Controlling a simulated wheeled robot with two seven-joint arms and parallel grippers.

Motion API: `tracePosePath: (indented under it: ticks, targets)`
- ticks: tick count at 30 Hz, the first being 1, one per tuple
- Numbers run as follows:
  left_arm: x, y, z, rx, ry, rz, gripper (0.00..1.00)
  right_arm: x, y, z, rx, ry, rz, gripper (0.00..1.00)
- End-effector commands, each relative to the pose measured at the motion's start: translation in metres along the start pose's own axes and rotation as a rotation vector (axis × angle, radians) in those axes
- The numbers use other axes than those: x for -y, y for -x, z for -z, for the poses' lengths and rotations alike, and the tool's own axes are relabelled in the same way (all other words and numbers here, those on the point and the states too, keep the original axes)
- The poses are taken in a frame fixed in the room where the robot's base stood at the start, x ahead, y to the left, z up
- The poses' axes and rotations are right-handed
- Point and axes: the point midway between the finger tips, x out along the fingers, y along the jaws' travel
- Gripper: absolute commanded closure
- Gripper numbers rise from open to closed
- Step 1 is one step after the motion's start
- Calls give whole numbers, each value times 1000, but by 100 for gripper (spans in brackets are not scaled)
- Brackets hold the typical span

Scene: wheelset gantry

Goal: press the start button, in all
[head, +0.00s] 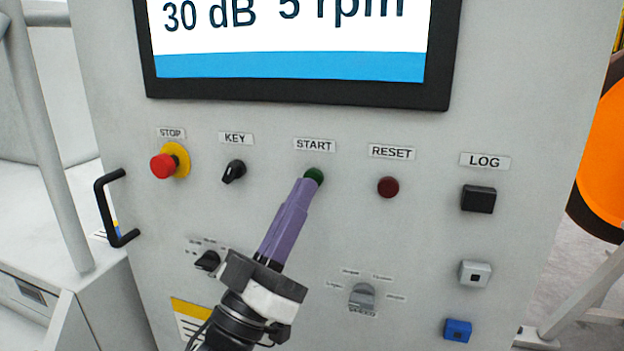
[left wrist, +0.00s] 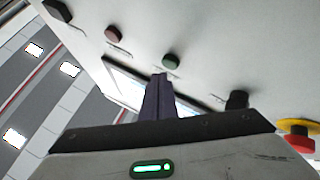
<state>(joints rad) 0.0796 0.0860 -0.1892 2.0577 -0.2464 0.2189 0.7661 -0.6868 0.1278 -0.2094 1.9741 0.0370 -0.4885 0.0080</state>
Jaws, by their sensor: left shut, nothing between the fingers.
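The green start button (head: 314,175) is on the grey panel under the START label (head: 314,145). My left gripper (head: 306,186), with purple fingers, is shut and empty. Its tips point at the button and cover its lower left edge in the head view. In the left wrist view the green button (left wrist: 171,62) shows just beyond the shut fingertips (left wrist: 160,76). I cannot tell whether the tips touch it. My right gripper is not in view.
A red stop button (head: 163,166) and a black key switch (head: 233,171) are to the left of the start button. A dark red reset button (head: 388,187) and a black log button (head: 478,199) are to the right. A speed knob (head: 362,297) is lower. A black handle (head: 108,210) juts out at left.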

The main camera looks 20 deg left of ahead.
Motion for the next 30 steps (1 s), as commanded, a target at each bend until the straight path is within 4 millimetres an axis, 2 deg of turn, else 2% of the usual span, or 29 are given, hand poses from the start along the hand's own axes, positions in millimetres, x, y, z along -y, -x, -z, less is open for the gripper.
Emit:
tracePosePath:
  ticks: [30]
  targets:
    - [5, -7, -5, 0, 0, 0, 100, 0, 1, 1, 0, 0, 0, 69]
